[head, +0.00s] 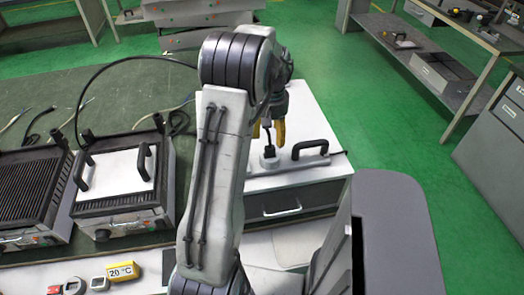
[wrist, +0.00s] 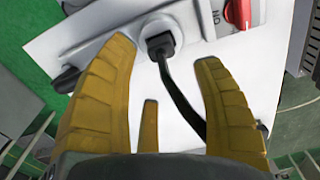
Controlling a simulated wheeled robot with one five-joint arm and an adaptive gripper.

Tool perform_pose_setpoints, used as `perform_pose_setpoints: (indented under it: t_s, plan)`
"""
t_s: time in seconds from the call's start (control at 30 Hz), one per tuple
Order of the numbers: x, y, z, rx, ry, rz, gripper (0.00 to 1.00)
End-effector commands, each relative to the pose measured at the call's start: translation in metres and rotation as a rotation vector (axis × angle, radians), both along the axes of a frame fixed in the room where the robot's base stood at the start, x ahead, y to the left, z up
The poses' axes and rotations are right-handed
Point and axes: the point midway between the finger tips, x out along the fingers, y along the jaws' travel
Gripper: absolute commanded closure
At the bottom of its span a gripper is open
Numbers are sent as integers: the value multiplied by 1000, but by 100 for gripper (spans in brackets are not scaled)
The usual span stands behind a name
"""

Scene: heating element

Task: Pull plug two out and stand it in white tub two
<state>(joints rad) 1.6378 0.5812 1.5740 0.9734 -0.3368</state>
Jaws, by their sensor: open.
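A black plug (wrist: 160,44) sits in a light grey socket on a white surface in the wrist view. Its black cable (wrist: 178,95) runs back between my fingers. In the head view the plug (head: 268,150) is upright on the white cabinet top, partly behind my arm. My gripper (head: 268,134) is above it, pointing down. In the wrist view my gripper (wrist: 163,52) is open, its yellow fingers apart on either side of the plug and cable, not closed on them. I see no number on the plug. I cannot make out a white tub.
A black handle (head: 311,149) stands on the cabinet top right of the plug. A red switch (wrist: 239,13) shows beyond it.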

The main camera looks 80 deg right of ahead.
Motion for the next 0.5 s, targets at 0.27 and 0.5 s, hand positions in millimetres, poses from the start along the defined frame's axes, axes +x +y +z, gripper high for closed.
perform_pose_setpoints:
  t_s: [0.27, 0.5]
  plan:
    - [0, 3, -1, 14, 0, 90, 40]
    - [0, 4, -16, 16, 0, 117, 40]
